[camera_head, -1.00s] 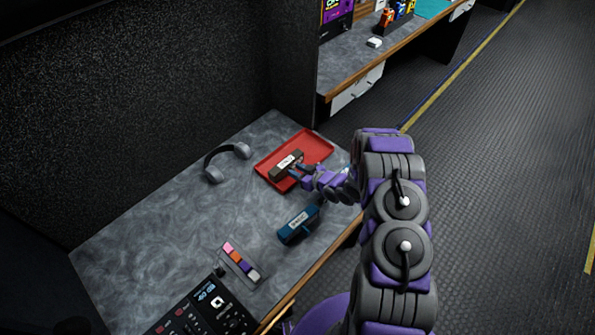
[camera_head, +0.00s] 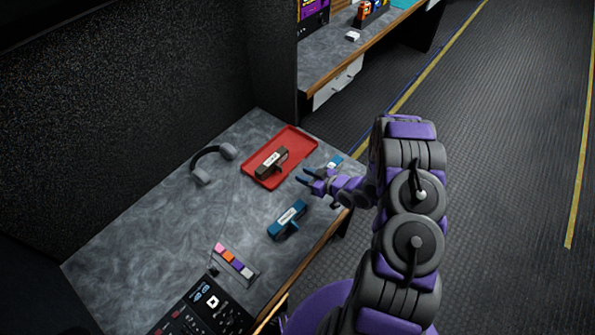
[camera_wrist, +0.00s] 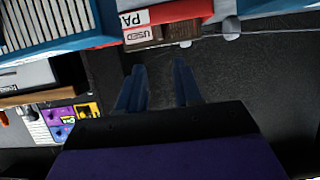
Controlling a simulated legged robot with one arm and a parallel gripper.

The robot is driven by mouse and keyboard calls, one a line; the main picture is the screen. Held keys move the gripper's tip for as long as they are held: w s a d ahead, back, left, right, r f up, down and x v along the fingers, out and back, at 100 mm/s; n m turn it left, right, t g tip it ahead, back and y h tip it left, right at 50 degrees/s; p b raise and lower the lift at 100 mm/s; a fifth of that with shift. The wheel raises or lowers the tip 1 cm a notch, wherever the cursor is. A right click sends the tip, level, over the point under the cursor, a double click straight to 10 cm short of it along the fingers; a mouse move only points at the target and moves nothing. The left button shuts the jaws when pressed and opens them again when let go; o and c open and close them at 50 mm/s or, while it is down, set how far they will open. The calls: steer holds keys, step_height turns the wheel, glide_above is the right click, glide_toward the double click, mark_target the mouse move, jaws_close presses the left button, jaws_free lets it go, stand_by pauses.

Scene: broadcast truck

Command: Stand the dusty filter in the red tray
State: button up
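A dark brown block with a white label (camera_head: 272,160), which looks like the dusty filter, rests inside the red tray (camera_head: 295,141) on the grey desk. A dark tab juts from its right side; whether it stands upright or lies flat I cannot tell. My gripper (camera_head: 306,176) is just right of the tray's near right edge, apart from the block. Its two blue fingers are spread with nothing between them. They also show apart in the wrist view (camera_wrist: 158,85). A similar blue block with a white label (camera_head: 287,219) sits on the desk, nearer me.
Grey headphones (camera_head: 211,162) lie left of the tray. A strip of coloured blocks (camera_head: 234,260) and a black control panel (camera_head: 208,309) are at the near end. A small blue-and-white item (camera_head: 334,163) is behind my gripper. The desk's left-middle is clear.

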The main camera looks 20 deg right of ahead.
steer(key=d+r+h, duration=0.1)
steer(key=w+d+r+h, duration=0.1)
steer(key=d, duration=0.1)
steer(key=d+r+g+h, duration=0.1)
steer(key=shift+w+d+r, duration=0.2)
steer(key=shift+w+d, duration=0.05)
steer(key=shift+d, duration=0.1)
steer(key=s+d+r+m+g+h, duration=0.2)
steer(key=s+d+r+h, duration=0.15)
steer(key=r, duration=0.55)
steer(key=s+d+r+m+g+h, duration=0.25)
steer(key=s+r+h, duration=0.2)
steer(key=r, duration=0.45)
steer(key=s+a+r+g+y, duration=0.1)
steer(key=s+a+r, duration=0.3)
steer(key=s, duration=0.7)
steer(key=s+a+r+m+g+y, duration=0.1)
steer(key=s+a+r+g, duration=0.2)
steer(key=s, duration=0.9)
steer(key=s+a+r+m+g+y, duration=0.1)
steer(key=s+a+r+g, duration=0.2)
steer(key=s+a+r, duration=0.3)
steer(key=s+a, duration=0.3)
steer(key=s, duration=0.2)
steer(key=shift+s+a+r, duration=0.15)
steer(key=shift+a+r, duration=0.1)
